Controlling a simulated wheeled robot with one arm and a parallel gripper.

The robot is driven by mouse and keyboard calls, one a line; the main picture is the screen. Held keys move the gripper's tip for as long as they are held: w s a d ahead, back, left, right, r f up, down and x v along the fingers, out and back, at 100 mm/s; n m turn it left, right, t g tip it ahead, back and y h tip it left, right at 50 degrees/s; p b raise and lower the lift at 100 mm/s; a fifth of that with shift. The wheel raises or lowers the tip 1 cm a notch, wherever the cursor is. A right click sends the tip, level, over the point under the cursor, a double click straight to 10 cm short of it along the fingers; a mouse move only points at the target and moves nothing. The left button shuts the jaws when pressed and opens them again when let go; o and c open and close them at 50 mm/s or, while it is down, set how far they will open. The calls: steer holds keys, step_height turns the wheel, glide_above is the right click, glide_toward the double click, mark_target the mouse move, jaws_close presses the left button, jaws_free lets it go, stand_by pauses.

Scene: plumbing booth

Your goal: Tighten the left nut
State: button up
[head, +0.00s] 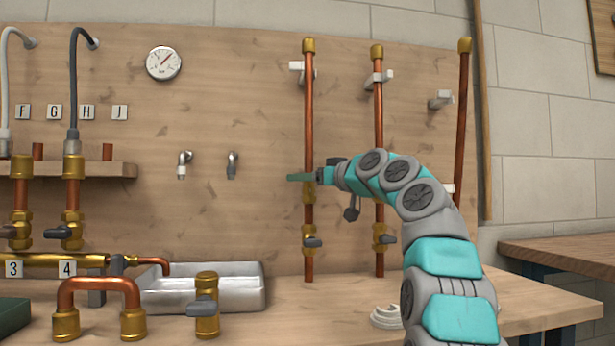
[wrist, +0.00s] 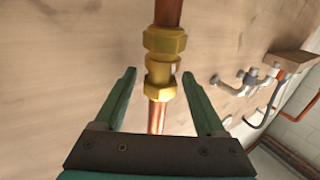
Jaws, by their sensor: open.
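The left copper pipe (head: 309,120) stands upright against the wooden panel, with a brass fitting (head: 308,192) at mid height. My gripper (head: 300,177) is at this pipe, just at the top of the fitting, and partly hides it. In the wrist view, my gripper (wrist: 159,76) is open, its green fingers on either side of the pipe. The lower brass nut (wrist: 160,82) lies between the fingertips, with a visible gap on each side. A second brass hex nut (wrist: 164,41) sits just beyond the fingertips. I cannot tell which nut is loose.
A valve with a grey handle (head: 311,242) is lower on the same pipe. A second copper pipe (head: 378,130) stands to the right, behind my arm, and a third pipe (head: 461,130) leans farther right. A metal tray (head: 200,292) and a brass valve (head: 206,305) are on the bench.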

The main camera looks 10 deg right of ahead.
steer(key=shift+c, duration=0.2)
jaws_close()
stand_by(0.3)
